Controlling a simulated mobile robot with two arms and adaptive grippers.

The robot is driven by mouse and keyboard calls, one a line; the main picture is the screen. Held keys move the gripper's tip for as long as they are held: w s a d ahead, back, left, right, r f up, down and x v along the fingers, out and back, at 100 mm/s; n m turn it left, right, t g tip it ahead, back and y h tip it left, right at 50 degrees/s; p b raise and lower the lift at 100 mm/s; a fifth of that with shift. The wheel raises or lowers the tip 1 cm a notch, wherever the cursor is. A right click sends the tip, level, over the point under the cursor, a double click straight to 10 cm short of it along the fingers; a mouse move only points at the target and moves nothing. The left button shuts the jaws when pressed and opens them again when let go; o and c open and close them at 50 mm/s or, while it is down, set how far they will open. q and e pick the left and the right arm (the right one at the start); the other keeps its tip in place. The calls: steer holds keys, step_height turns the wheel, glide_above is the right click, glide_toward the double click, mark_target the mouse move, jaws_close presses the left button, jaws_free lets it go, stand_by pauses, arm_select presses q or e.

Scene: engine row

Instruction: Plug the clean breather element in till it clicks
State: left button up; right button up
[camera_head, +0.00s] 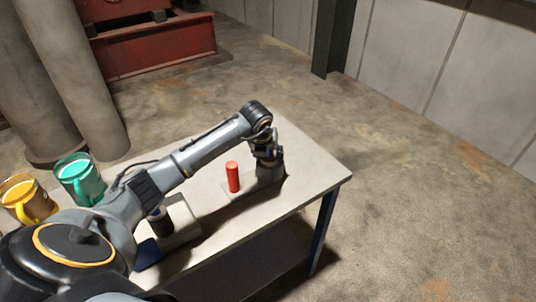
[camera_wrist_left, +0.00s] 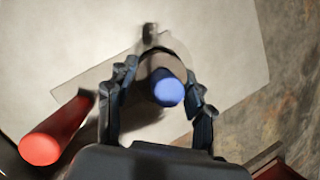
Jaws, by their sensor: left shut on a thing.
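In the left wrist view a blue-ended cylinder (camera_wrist_left: 168,92) is between the fingers of my left gripper (camera_wrist_left: 160,95), which is shut on it. A grey round body lies around or below the blue end; I cannot tell whether the cylinder is seated in it. A red cylinder (camera_head: 233,177) stands upright on the table, left of my left gripper (camera_head: 269,160); it also shows in the wrist view (camera_wrist_left: 58,132). No label tells which element is clean. In the head view the held cylinder is mostly hidden by the gripper. My right gripper is out of view.
The pale table (camera_head: 318,172) ends just right of the gripper. A dark cylinder (camera_head: 160,223) and a blue item (camera_head: 148,254) lie partly behind my arm. Concrete floor is clear beyond.

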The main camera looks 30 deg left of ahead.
arm_select(q)
steer(key=o, duration=1)
steer(key=shift+s+d+f+g, duration=0.15)
steer(key=shift+s+f, duration=0.1)
steer(key=shift+f, duration=0.3)
steer(key=shift+s+d+f+g, duration=0.15)
steer(key=shift+s+f, duration=0.05)
steer(key=shift+f, duration=0.3)
steer(key=o, duration=0.3)
steer(key=shift+w+f, duration=0.1)
steer(key=shift+f, duration=0.05)
steer(key=shift+w+a+f, duration=0.15)
steer(key=shift+w+a, duration=0.05)
steer(key=shift+w, duration=0.05)
steer(key=shift+s+r, duration=0.1)
steer(key=shift+r, duration=0.2)
steer(key=shift+r, duration=0.5)
steer(key=v, duration=1.1)
steer(key=shift+s, duration=0.2)
